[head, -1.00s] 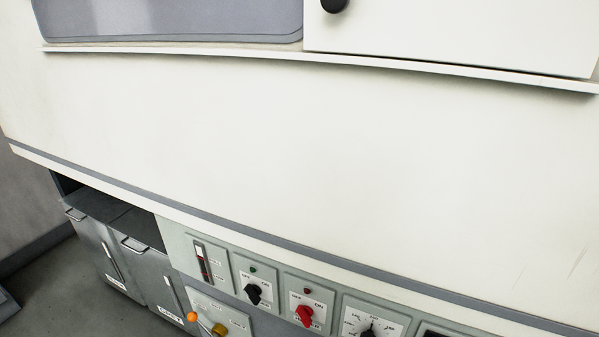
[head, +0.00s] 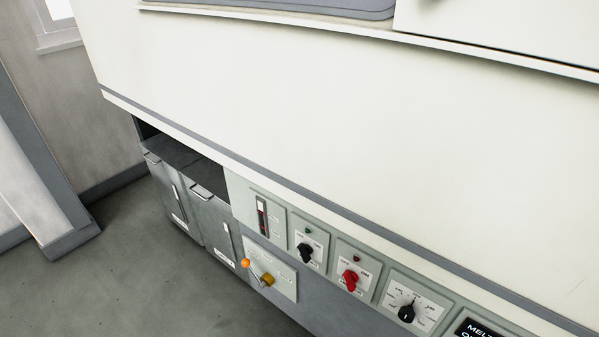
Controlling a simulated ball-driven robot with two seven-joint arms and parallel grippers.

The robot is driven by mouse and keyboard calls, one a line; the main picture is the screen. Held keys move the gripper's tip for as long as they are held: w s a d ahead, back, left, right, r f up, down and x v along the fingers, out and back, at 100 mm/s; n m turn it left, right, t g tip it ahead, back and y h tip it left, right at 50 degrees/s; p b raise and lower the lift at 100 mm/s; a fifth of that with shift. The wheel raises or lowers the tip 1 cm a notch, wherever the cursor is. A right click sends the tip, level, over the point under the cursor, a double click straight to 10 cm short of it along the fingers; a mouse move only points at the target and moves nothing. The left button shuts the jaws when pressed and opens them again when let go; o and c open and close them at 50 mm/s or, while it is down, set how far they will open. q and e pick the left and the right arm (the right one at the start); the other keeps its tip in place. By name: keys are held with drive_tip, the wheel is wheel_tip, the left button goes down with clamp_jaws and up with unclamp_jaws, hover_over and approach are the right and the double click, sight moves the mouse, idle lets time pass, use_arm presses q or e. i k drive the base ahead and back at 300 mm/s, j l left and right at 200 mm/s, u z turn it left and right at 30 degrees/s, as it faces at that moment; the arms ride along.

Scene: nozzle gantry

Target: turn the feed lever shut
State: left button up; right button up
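The lever (head: 255,271) sits low on the machine's front, on a pale plate (head: 285,278) with small print that I cannot read. Its thin arm runs from a yellow-brown hub (head: 267,280) up and left to an orange ball knob (head: 245,263). I cannot tell from this angle whether this position is open or shut. Neither of my grippers shows in the head view.
Grey bins (head: 207,220) with handles stand to the left. The floor (head: 130,280) at the lower left is clear.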

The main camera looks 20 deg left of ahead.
sight(245, 263)
drive_tip(key=u, duration=0.95)
drive_tip(key=i+z, duration=0.4)
drive_tip(key=i, duration=0.2)
